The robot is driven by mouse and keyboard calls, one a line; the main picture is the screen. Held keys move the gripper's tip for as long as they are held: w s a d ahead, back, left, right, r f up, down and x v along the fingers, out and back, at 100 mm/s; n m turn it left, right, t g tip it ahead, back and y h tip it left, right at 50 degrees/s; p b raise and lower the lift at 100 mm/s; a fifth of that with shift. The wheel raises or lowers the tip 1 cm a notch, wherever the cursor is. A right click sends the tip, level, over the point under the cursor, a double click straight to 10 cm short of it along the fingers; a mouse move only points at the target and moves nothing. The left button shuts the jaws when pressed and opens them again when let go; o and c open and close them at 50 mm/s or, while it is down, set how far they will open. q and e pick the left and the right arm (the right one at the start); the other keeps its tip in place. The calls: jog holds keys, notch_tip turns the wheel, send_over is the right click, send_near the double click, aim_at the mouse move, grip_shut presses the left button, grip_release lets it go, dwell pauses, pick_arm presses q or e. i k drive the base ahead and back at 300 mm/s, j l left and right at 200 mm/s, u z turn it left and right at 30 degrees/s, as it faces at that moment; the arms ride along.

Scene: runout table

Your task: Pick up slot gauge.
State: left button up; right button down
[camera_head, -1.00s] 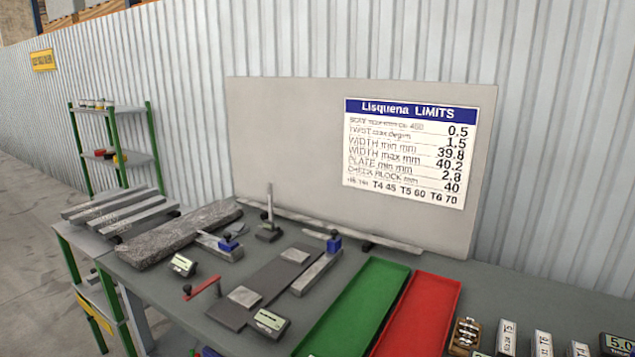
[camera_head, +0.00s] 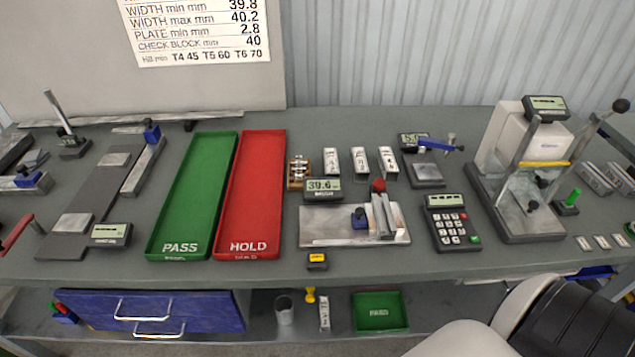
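No label in view names a slot gauge, so I cannot tell for sure which object it is. A silver plate fixture (camera_head: 325,228) with a red-knobbed slide lies mid-bench, and a digital display (camera_head: 323,190) reading 39.6 stands at its back edge. A small black and yellow block (camera_head: 317,261) sits in front of it near the bench edge. On the left, a long dark plate (camera_head: 100,205) carries silver blocks, with another small display (camera_head: 110,235) at its front. Neither of my grippers is in view. A white and black link, likely my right arm, shows at bottom right.
A green PASS tray (camera_head: 158,248) and a red HOLD tray (camera_head: 225,248) stand left of the fixture. A calculator-like keypad (camera_head: 452,224) and a tall press-like stand (camera_head: 535,230) are to the right. Below are a blue drawer unit (camera_head: 215,312) and a small green tray (camera_head: 380,299).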

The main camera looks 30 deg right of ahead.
aim_at(569, 204)
jog(key=z, duration=1.55)
